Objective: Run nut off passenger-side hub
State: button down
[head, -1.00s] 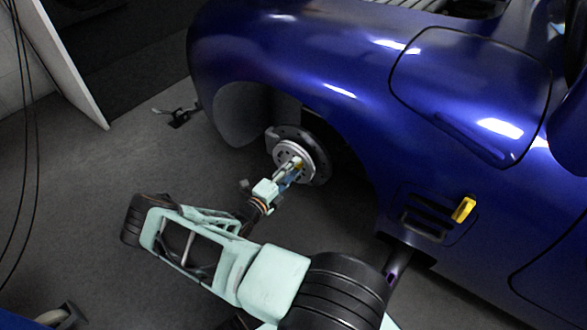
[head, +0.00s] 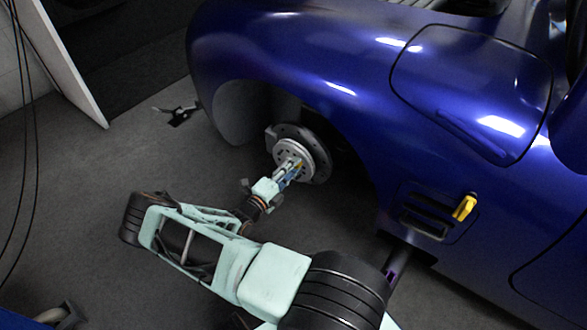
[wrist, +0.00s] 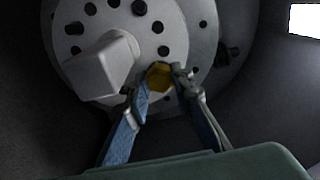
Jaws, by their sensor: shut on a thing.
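The hub (head: 292,158) with its brake disc (head: 318,150) sits in the open wheel arch of the blue car. In the wrist view the round hub face (wrist: 185,28) shows several dark holes and a pale block-like centre (wrist: 100,68). A brass-yellow nut (wrist: 159,76) sits between my fingertips at the lower part of the hub face. My gripper (wrist: 163,80) is shut on the nut, one blue-padded finger on each side. In the head view my gripper (head: 293,170) reaches the hub from the lower left. Whether the nut is still on its stud is hidden.
The blue car body (head: 300,60) arches closely over the hub. A yellow handle (head: 464,207) stands out from the car's side at right. A dark stand or tool (head: 180,115) lies on the floor at left. The grey floor (head: 80,190) at left is mostly clear.

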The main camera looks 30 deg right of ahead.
jog(key=n, duration=1)
jog(key=c, duration=1.8)
grip_release()
jog(key=shift+c, duration=0.2)
jog(key=m, duration=1.2)
jog(key=shift+p, duration=0.35)
jog(key=shift+c, duration=0.7)
